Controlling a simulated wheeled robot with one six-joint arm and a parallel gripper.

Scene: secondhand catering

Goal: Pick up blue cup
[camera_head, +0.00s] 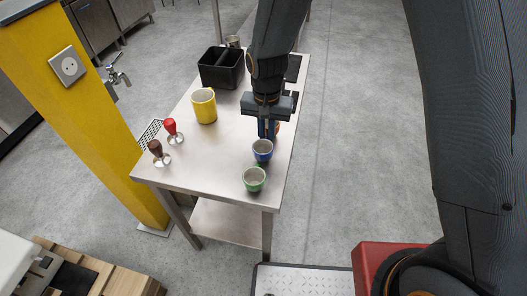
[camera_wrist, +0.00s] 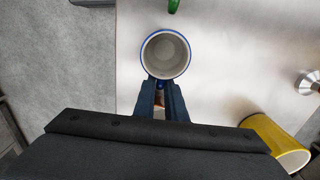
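The blue cup (camera_head: 263,150) stands upright near the right edge of the steel table, with a pale inside. In the wrist view the blue cup (camera_wrist: 148,60) is seen from above, with its handle side toward my fingers. My gripper (camera_head: 268,134) points down just behind the cup. In the wrist view my gripper (camera_wrist: 160,88) has a gap between its fingers, and the fingertips are at the cup's handle side. I see no clear grip on the handle. The fingers partly hide the handle.
A green cup (camera_head: 254,179) stands in front of the blue cup. An orange-red item (camera_head: 277,128) is partly hidden behind my gripper. A yellow mug (camera_head: 204,106), a black bin (camera_head: 222,83), and red (camera_head: 172,130) and brown (camera_head: 158,152) tampers stand on the steel table (camera_head: 215,165).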

